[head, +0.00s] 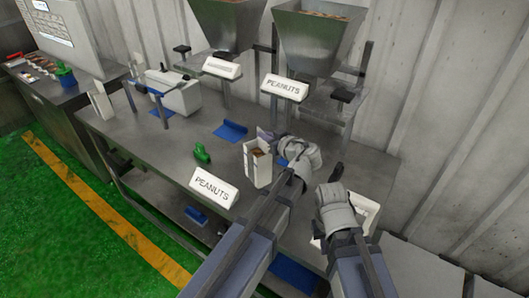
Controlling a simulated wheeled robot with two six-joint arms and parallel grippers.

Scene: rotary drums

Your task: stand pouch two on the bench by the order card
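A white open-topped pouch (257,166) with brown contents stands upright in the middle of the bench. I cannot tell whether it is pouch two. My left gripper (277,146) is at the right side of this pouch, close to its top. Its fingers are partly hidden, so I cannot tell whether it grips the pouch. A white card reading PEANUTS (214,190) is at the bench's front edge, left of and nearer than the pouch. My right gripper (331,190) is at the right, over a white open container (366,211); its fingers are unclear.
The grey bench (150,140) also holds a green object (202,154), a blue mat (230,131), a white machine (174,94) and another white pouch-like thing (102,102) at left. Two metal hoppers (318,38) stand at the back with labels, one reading PEANUTS (284,88).

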